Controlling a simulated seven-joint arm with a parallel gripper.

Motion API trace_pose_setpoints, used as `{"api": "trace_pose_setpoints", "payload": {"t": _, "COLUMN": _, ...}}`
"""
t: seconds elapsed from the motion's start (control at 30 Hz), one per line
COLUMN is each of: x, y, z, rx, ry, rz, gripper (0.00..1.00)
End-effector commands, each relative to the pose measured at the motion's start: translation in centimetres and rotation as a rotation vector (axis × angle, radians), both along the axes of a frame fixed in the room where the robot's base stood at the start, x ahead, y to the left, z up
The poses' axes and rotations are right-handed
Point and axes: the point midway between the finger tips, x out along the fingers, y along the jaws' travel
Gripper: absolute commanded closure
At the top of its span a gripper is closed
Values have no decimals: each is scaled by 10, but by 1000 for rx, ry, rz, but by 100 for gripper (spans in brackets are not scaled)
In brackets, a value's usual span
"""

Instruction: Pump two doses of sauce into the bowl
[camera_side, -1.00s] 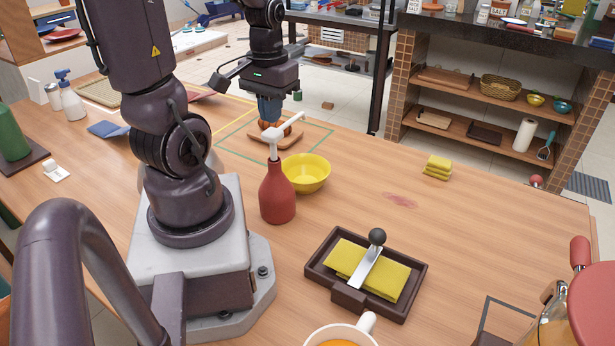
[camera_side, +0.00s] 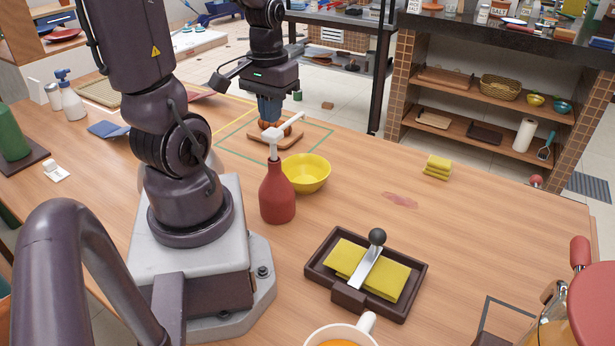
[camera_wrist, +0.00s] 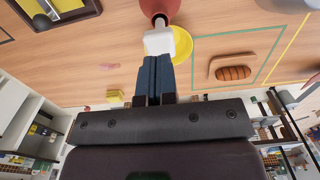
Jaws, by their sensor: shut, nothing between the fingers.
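The red sauce bottle (camera_side: 277,194) stands upright on the table with a white pump head (camera_side: 275,136) on top. Its spout points up and right in the side view, over the yellow bowl (camera_side: 307,174), which sits close beside the bottle. My gripper (camera_side: 269,121) is shut and empty, with its blue fingers pointing down just behind the pump head in the side view. In the wrist view the fingertips (camera_wrist: 157,58) overlap the near edge of the pump head (camera_wrist: 159,42); I cannot tell if they touch. The bowl (camera_wrist: 182,48) is partly hidden there.
A dark tray (camera_side: 322,283) with yellow sponges and a knobbed press is in front. A small stack of yellow sponges (camera_side: 438,167) is to the right. The table between is mostly clear.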

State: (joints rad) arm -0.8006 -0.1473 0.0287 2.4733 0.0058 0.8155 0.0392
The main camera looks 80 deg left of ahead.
Motion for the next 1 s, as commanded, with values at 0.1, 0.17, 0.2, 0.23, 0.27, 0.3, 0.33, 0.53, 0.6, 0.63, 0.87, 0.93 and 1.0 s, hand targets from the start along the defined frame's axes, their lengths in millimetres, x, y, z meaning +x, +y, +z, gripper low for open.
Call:
{"api": "trace_pose_setpoints", "payload": {"t": 0.1, "x": 0, "y": 0, "z": -1, "rx": -1, "ry": 1, "rz": 0, "gripper": 100}}
{"api": "trace_pose_setpoints", "payload": {"t": 0.17, "x": 0, "y": 0, "z": -3, "rx": -1, "ry": 1, "rz": 0, "gripper": 100}}
{"api": "trace_pose_setpoints", "payload": {"t": 0.2, "x": 0, "y": 0, "z": -5, "rx": -1, "ry": 1, "rz": 0, "gripper": 100}}
{"api": "trace_pose_setpoints", "payload": {"t": 0.23, "x": 0, "y": 0, "z": -6, "rx": -2, "ry": 2, "rz": 0, "gripper": 100}}
{"api": "trace_pose_setpoints", "payload": {"t": 0.27, "x": 0, "y": 0, "z": -8, "rx": -1, "ry": 1, "rz": 0, "gripper": 100}}
{"api": "trace_pose_setpoints", "payload": {"t": 0.3, "x": 0, "y": 0, "z": -9, "rx": -1, "ry": 1, "rz": 0, "gripper": 100}}
{"api": "trace_pose_setpoints", "payload": {"t": 0.33, "x": 0, "y": 0, "z": -10, "rx": -1, "ry": 1, "rz": 0, "gripper": 100}}
{"api": "trace_pose_setpoints", "payload": {"t": 0.53, "x": 0, "y": 0, "z": -18, "rx": -2, "ry": 2, "rz": -1, "gripper": 100}}
{"api": "trace_pose_setpoints", "payload": {"t": 0.6, "x": 0, "y": 0, "z": -21, "rx": -2, "ry": 2, "rz": -1, "gripper": 100}}
{"api": "trace_pose_setpoints", "payload": {"t": 0.63, "x": 0, "y": 0, "z": -22, "rx": -1, "ry": 1, "rz": -1, "gripper": 100}}
{"api": "trace_pose_setpoints", "payload": {"t": 0.87, "x": 0, "y": 0, "z": -32, "rx": -1, "ry": 1, "rz": 0, "gripper": 100}}
{"api": "trace_pose_setpoints", "payload": {"t": 0.93, "x": 0, "y": 0, "z": -34, "rx": -1, "ry": 1, "rz": 0, "gripper": 100}}
{"api": "trace_pose_setpoints", "payload": {"t": 1.0, "x": 0, "y": 0, "z": -37, "rx": -1, "ry": 1, "rz": 0, "gripper": 100}}
